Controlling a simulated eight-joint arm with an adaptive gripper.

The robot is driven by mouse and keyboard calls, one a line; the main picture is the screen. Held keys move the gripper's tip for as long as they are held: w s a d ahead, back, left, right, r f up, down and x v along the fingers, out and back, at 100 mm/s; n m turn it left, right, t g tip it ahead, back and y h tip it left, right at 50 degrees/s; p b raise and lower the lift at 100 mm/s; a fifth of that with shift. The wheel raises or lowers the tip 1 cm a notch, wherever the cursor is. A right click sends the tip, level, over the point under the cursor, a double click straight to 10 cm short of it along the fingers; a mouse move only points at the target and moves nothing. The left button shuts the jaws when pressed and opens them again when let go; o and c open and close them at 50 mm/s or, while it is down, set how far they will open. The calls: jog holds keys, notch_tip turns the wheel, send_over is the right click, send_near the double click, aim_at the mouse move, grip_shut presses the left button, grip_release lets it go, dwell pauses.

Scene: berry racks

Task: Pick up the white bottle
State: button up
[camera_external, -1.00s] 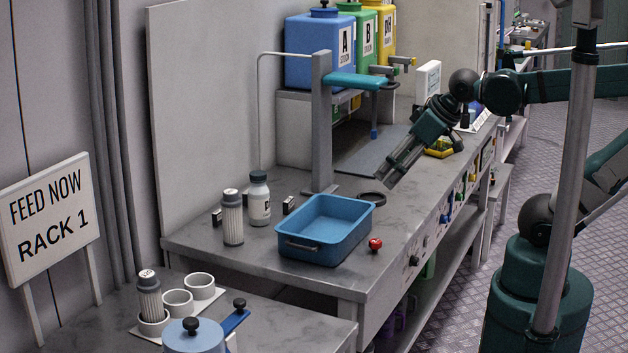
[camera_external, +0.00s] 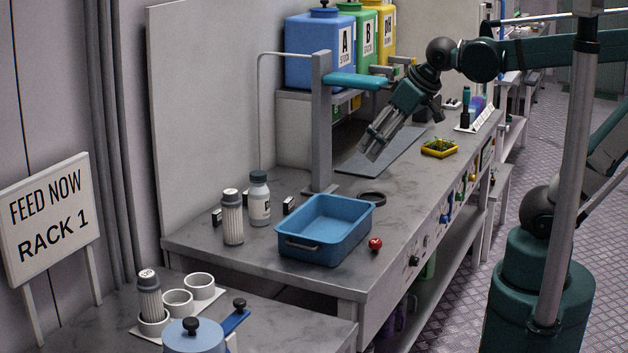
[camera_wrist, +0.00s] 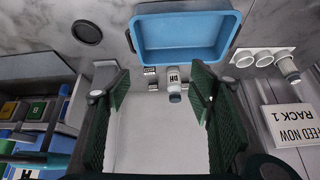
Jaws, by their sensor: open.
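The white bottle (camera_external: 259,203) has a dark cap and a label. It stands upright on the grey bench, behind the blue tray and beside a ribbed grey canister. In the wrist view the green-padded fingers of my gripper (camera_wrist: 161,95) are spread wide.
The blue tray (camera_external: 302,245) stands in front of the bottle. The ribbed canister (camera_external: 232,218) is close on its left. A grey post (camera_external: 322,130) with a teal arm rises between my gripper and the bottle.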

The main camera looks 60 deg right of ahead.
jog(key=w+r+m+g+p, duration=0.1)
jog(key=w+r+m+p, duration=0.3)
jog(key=w, duration=0.9)
jog(key=m+g+h+p, duration=0.2)
jog(key=m+h+p, duration=0.1)
jog(key=p, duration=0.7)
send_over(260, 174)
notch_tip(260, 174, down, 7)
jog(key=shift+m, duration=0.3)
notch_tip(260, 174, down, 9)
jog(key=shift+d+f, duration=0.1)
jog(key=shift+f, duration=0.3)
jog(key=shift+w+f, duration=0.1)
jog(key=shift+x, duration=1.2)
jog(key=shift+a+x, duration=0.15)
jog(key=shift+x, duration=1.15)
jog(key=shift+a+x, duration=0.15)
jog(key=shift+x, duration=1.15)
